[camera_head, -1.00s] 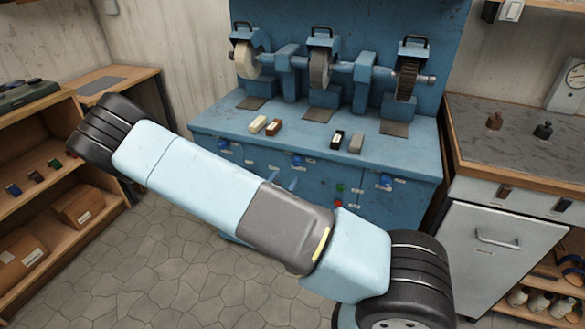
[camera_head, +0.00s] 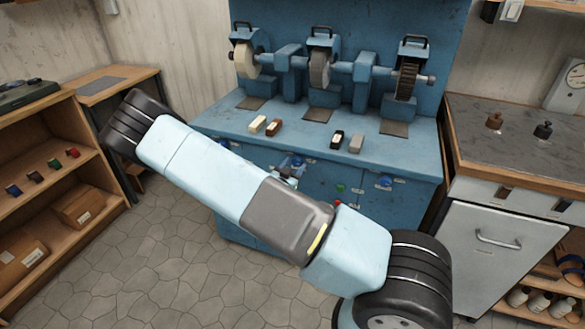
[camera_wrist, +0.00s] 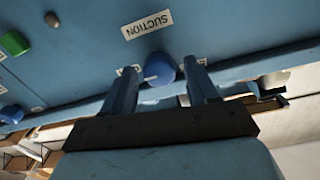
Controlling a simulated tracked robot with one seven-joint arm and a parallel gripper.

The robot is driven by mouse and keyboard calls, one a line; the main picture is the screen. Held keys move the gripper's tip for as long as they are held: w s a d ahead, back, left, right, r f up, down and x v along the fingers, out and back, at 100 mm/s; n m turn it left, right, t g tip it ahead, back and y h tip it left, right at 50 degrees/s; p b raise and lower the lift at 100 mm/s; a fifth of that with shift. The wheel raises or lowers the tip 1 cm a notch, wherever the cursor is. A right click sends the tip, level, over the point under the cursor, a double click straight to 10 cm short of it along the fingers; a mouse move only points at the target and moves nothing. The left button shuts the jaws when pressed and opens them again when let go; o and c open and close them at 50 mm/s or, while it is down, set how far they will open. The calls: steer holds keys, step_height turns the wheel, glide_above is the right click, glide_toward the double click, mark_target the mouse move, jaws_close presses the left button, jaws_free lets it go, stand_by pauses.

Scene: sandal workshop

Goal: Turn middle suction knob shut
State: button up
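The middle suction knob (camera_wrist: 160,68) is a blue round knob on the front of the blue grinding bench. In the head view the middle knob (camera_head: 298,161) shows just above my gripper (camera_head: 287,174), partly covered by it. In the wrist view the two fingers of my gripper (camera_wrist: 160,70) are apart, one on each side of the knob, with a small gap on either side. How deep the knob sits between the tips I cannot tell. An upside-down "SUCTION" label (camera_wrist: 147,24) is beside it. The knob's turned position is not clear.
The right knob (camera_head: 385,183) and a green button (camera_head: 340,188) are on the same panel. The bench top (camera_head: 300,125) holds several small blocks; grinding wheels stand behind. A shelf (camera_head: 60,150) is at left, a cabinet (camera_head: 490,255) at right.

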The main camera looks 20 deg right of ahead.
steer(key=c, duration=0.9)
steer(key=shift+a, duration=0.1)
steer(key=shift+n, duration=0.3)
steer(key=n, duration=0.3)
steer(key=shift+n, duration=0.3)
steer(key=n, duration=0.4)
steer(key=shift+n, duration=0.3)
steer(key=n, duration=0.5)
steer(key=shift+n+t, duration=0.3)
steer(key=shift+f+n, duration=0.1)
steer(key=shift+n, duration=1.9)
